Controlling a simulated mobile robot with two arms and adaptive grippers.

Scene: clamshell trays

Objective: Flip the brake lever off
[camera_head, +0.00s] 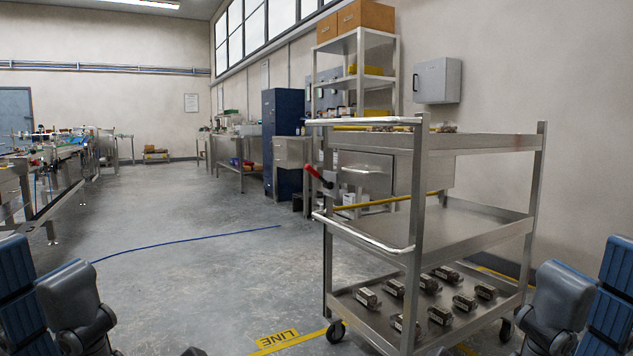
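A brake lever with a red grip (313,171) sticks out from the left side of the steel cart (425,240), near the drawer. It slants up to the left from a small mount at its lower end. My left and right arm links show at the bottom left and bottom right corners, well apart from the lever. I cannot make out fingertips of either gripper, as they are below or outside the picture.
The cart has white push handles (365,238), a drawer (367,171) and wheels. Several clamshell trays (440,315) lie on its bottom shelf. A blue cable (190,241) crosses the floor. The floor left of the cart is mostly clear. Shelving (362,70) stands behind.

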